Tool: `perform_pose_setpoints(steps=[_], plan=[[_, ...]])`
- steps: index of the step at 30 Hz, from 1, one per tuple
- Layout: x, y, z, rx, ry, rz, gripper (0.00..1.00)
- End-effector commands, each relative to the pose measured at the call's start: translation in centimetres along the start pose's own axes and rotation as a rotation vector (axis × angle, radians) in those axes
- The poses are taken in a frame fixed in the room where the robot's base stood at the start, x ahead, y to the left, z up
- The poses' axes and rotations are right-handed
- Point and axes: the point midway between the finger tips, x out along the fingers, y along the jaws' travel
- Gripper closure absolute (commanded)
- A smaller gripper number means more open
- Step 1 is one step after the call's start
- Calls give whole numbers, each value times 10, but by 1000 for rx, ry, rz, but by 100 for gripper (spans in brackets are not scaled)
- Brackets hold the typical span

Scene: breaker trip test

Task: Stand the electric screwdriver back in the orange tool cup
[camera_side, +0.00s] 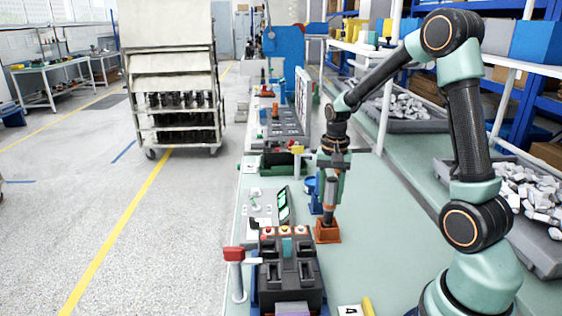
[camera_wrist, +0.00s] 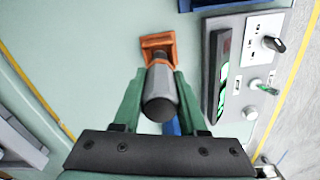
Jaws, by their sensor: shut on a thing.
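The electric screwdriver (camera_side: 331,192) has a grey body, a dark end cap and an orange lower part. It stands nearly upright in my gripper (camera_side: 332,178), which is shut around its body. In the wrist view, the green fingers of my gripper (camera_wrist: 161,76) press on both sides of the grey screwdriver (camera_wrist: 160,86). The orange tool cup (camera_side: 327,234) stands on the green bench directly below the screwdriver. The cup (camera_wrist: 157,41) also shows beyond the screwdriver in the wrist view. The lower end meets the cup's opening in the side view; how deep it sits is hidden.
A black breaker fixture (camera_side: 290,270) stands in front of the cup, with a red-topped post (camera_side: 234,254) beside it. A panel with a green-lit display (camera_side: 268,207) is left of the cup. A blue holder (camera_side: 312,186) stands close behind. The bench right of the cup is clear.

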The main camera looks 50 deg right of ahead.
Motion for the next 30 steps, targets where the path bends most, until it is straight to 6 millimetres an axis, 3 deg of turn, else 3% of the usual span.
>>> perform_pose_setpoints(steps=[30], plan=[[22, 0, 0, 0, 0, 0, 100]])
